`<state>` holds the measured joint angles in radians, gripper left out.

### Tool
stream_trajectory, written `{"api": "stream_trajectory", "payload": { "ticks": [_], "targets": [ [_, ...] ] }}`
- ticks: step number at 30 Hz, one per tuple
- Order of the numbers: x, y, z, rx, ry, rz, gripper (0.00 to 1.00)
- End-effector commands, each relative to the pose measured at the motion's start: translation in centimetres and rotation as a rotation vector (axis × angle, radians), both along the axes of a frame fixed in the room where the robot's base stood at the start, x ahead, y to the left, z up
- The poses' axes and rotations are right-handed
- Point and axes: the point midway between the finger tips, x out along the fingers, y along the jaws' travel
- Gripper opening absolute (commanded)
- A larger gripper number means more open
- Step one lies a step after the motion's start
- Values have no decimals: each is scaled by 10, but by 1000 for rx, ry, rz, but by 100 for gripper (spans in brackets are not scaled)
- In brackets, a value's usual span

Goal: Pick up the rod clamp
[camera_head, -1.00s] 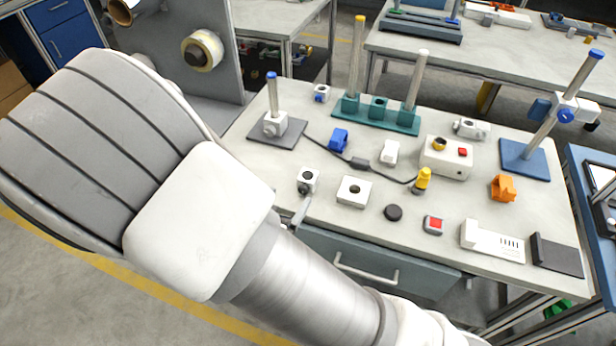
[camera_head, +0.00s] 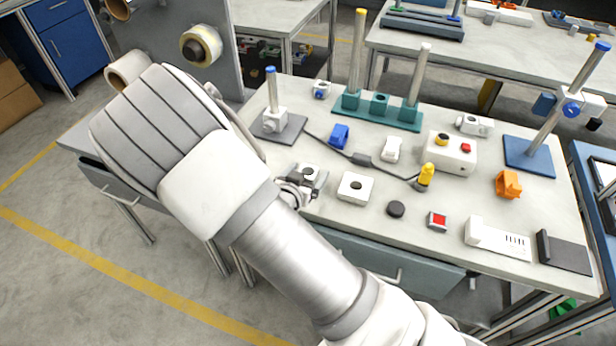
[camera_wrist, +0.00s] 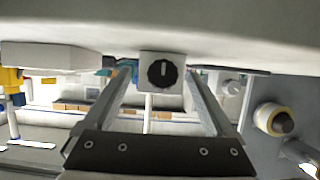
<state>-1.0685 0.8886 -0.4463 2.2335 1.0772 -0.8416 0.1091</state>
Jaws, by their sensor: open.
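The rod clamp (camera_head: 310,170) appears to be a small light-grey block with a dark hole in its top, near the front left of the workbench. In the wrist view, the clamp (camera_wrist: 146,60) shows a round black knob facing me. My gripper (camera_head: 306,182) is at the clamp, partly hidden by my own arm. In the wrist view, the open gripper (camera_wrist: 158,74) has one finger on each side of the clamp.
A white block with a hole (camera_head: 355,188) sits close to the right. A blue clip (camera_head: 339,136) and a grey base with a rod (camera_head: 278,131) stand behind. A black puck (camera_head: 396,209) and an orange part (camera_head: 508,184) lie further right. The drawer front (camera_head: 350,252) is below.

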Motion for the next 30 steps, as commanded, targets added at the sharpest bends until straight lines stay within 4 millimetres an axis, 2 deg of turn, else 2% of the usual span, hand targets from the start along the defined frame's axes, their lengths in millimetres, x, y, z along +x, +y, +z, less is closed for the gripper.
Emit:
{"api": "stream_trajectory", "payload": {
  "ticks": [6,21,30],
  "targets": [
    [0,0,0,0,0,0,88],
    [0,0,0,0,0,0,0],
    [0,0,1,0,-1,0,0]
  ]
}}
